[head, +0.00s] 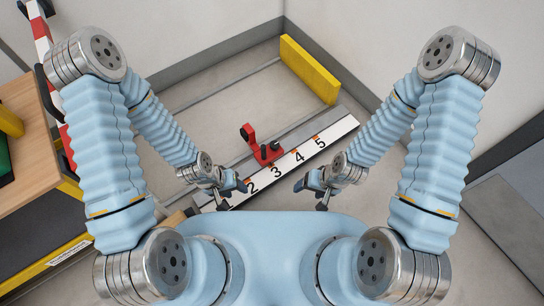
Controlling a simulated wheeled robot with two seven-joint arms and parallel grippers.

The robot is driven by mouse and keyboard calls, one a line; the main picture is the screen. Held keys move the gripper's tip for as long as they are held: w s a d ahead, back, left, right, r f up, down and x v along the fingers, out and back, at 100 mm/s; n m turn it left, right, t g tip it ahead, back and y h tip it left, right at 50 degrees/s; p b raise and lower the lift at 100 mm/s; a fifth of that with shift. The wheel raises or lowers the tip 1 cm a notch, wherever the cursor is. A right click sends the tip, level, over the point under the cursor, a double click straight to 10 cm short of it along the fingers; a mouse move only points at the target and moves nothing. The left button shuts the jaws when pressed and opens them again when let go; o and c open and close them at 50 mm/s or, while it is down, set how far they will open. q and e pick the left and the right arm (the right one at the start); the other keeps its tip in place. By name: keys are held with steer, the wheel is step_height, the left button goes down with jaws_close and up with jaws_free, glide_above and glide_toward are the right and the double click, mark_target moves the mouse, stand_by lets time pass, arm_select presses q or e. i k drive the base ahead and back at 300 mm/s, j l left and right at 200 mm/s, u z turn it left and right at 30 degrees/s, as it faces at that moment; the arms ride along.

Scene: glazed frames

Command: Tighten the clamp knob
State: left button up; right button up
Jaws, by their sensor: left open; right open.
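A red clamp (264,155) sits on a long grey rail, near the number 3 of its white numbered strip (330,133). My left gripper (243,187) is open and empty, below and left of the clamp in the picture, near the number 2. My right gripper (298,186) is open and empty, below and right of the clamp. Both grippers appear apart from the clamp and the knob. The rail's lower left end is partly hidden by my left gripper.
A yellow block (309,69) stands beyond the rail near the wall corner. A wooden-topped bench (28,150) with yellow and green items is at the left, beside a red and white post (40,28).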

mark_target(274, 145)
steer(key=i+l, duration=0.1)
steer(key=l, duration=0.3)
steer(key=i+l, duration=0.1)
steer(key=l, duration=0.3)
steer(key=i+l+u, duration=0.1)
steer(key=l, duration=0.35)
steer(key=i+l, duration=0.1)
steer(key=l, duration=0.3)
